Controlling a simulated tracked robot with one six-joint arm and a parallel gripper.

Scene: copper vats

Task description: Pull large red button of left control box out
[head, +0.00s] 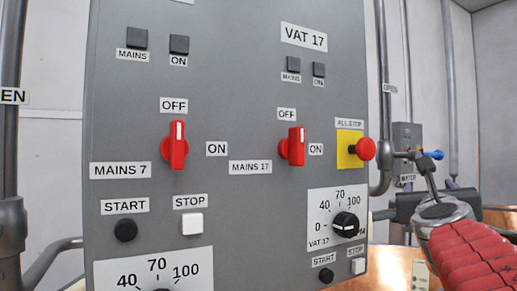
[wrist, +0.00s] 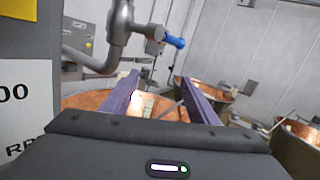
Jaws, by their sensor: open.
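The large red button (head: 365,149) sticks out from a yellow plate (head: 349,150) labelled ALL STOP, at the right edge of the grey control box (head: 230,110). In the wrist view the yellow plate (wrist: 20,9) shows only as a patch at the top left corner; I cannot make out the button there. My gripper (wrist: 158,76) is open, with two purple fingers apart and nothing between them. In the head view its dark body is to the right of and below the button, apart from it; its fingers are mostly hidden.
The box carries red switches (head: 174,146) (head: 292,146), dials (head: 346,225) and small buttons. Beyond the fingers are a grey pipe with a blue-handled valve (wrist: 172,40) and copper vats (wrist: 205,100). The box's side lies close at the wrist view's left.

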